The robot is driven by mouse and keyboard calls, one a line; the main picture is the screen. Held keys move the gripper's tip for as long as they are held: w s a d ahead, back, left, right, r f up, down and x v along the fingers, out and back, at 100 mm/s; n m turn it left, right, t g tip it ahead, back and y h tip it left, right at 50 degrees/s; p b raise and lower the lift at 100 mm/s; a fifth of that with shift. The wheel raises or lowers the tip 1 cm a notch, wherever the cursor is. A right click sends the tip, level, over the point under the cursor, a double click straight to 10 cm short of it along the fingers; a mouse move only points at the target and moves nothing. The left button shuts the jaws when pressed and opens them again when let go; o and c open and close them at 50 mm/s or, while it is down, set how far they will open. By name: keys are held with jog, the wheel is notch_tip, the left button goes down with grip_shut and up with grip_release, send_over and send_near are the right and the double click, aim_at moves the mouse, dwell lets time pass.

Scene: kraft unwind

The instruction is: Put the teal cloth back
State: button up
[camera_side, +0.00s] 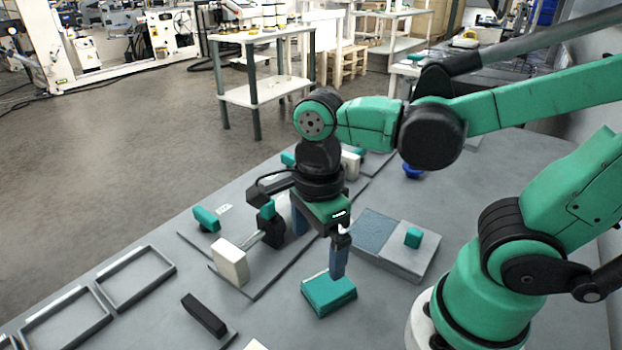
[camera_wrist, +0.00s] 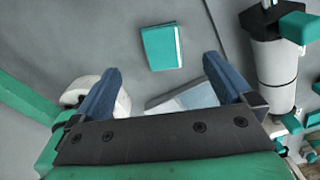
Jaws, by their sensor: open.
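The teal cloth (camera_side: 328,293) looks like a folded, flat rectangular pad and lies on the grey table. In the wrist view the teal cloth (camera_wrist: 161,46) lies ahead of the fingertips, between their lines, with a pale strip along one edge. My gripper (camera_side: 319,255) points down with its two blue fingers spread and nothing between them. One finger overlaps the cloth's far edge in the side view; the height gap is hard to judge. The wrist view also shows my gripper (camera_wrist: 162,65) open.
A grey two-part tray (camera_side: 414,262) with a teal knob (camera_side: 413,237) lies just right of the gripper. A white block (camera_side: 230,262) with a teal-handled device stands left. A dark bar (camera_side: 203,315) and empty frames (camera_side: 137,278) lie front left. A blue object (camera_side: 413,171) sits behind.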

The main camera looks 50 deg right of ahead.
jog(key=w+d+r+n+t, duration=0.1)
jog(key=w+d+n+t, duration=0.1)
jog(key=n, duration=0.9)
jog(key=w+d+r+n+t, duration=0.2)
jog(key=n+t, duration=0.3)
jog(key=n, duration=0.6)
jog(key=shift+w+d, duration=0.6)
jog(key=shift+w, duration=0.3)
jog(key=shift+c, duration=0.2)
